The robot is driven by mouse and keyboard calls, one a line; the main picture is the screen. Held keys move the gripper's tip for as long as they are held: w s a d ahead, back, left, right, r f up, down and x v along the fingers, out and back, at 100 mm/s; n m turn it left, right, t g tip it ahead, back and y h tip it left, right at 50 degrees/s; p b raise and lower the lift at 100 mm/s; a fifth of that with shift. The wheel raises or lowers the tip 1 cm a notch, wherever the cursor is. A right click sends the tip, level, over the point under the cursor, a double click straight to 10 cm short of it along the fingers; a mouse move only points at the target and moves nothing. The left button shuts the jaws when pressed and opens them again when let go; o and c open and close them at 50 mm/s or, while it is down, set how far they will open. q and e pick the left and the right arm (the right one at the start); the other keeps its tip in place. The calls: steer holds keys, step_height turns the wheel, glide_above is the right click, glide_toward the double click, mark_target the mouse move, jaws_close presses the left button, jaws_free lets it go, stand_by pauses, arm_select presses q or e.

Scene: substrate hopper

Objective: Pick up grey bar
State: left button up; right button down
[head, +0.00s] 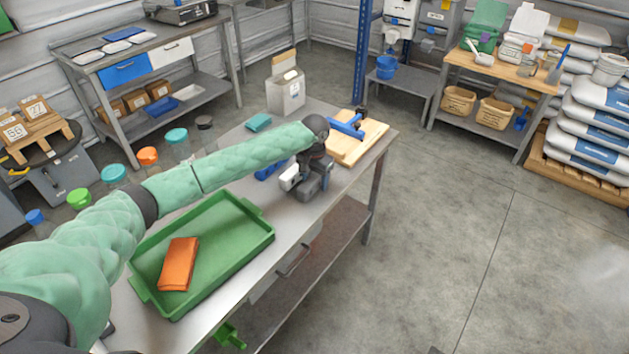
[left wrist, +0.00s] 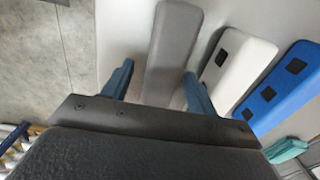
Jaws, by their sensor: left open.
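The grey bar (left wrist: 174,42) lies on the table in the left wrist view, with its near end between the two blue fingers of my left gripper (left wrist: 157,84). The fingers are open, one on each side of the bar, with a clear gap on its left. Whether the right finger touches it I cannot tell. In the head view my left gripper (head: 312,183) is low over the table and largely hides the grey bar. My right gripper is not in view.
A white bar (left wrist: 238,68) and a blue bar (left wrist: 278,88) lie close beside the right finger. A green tray (head: 222,262) with an orange cloth (head: 179,264) is on the near table. A wooden board (head: 362,140) and a white container (head: 287,92) stand farther back.

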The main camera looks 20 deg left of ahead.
arm_select(q)
steer(key=shift+f, duration=0.25)
steer(key=shift+c, duration=0.2)
steer(key=c, duration=1.1)
steer(key=shift+r, duration=0.2)
